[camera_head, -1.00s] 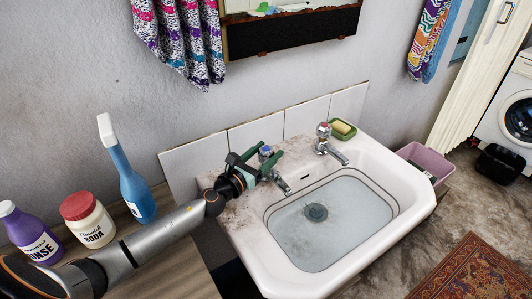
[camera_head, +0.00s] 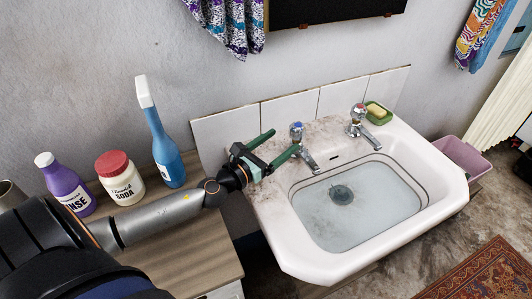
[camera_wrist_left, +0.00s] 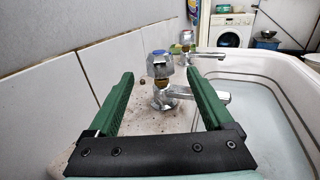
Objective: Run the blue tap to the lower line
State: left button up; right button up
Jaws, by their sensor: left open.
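The blue tap (camera_head: 296,132) is chrome with a blue-marked knob and stands at the basin's back left corner. In the left wrist view its knob (camera_wrist_left: 158,64) shows between the fingers, beyond their tips. My left gripper (camera_head: 285,141) is open and empty, just left of the tap and apart from it. The white basin (camera_head: 290,258) holds clear, greyish water (camera_head: 365,212) over a dark drain (camera_head: 341,193). A dark line (camera_head: 402,162) runs around the inner wall above the water. I cannot make out a stream at the spout. My right gripper is not in view.
A second chrome tap (camera_head: 358,122) and a green soap dish (camera_head: 378,113) stand to the right. A blue spray bottle (camera_head: 165,155), a soda jar (camera_head: 121,180) and a purple bottle (camera_head: 66,187) stand on the wooden counter (camera_head: 205,248) at left. A pink tub (camera_head: 463,157) is right of the basin.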

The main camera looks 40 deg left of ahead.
pick_arm(q)
jog(key=s, duration=0.3)
jog(key=shift+s+a+f+b, duration=0.1)
jog(key=shift+s+a+b, duration=0.15)
jog(key=shift+b, duration=0.1)
jog(key=shift+s+a, duration=0.1)
jog(key=shift+s, duration=0.5)
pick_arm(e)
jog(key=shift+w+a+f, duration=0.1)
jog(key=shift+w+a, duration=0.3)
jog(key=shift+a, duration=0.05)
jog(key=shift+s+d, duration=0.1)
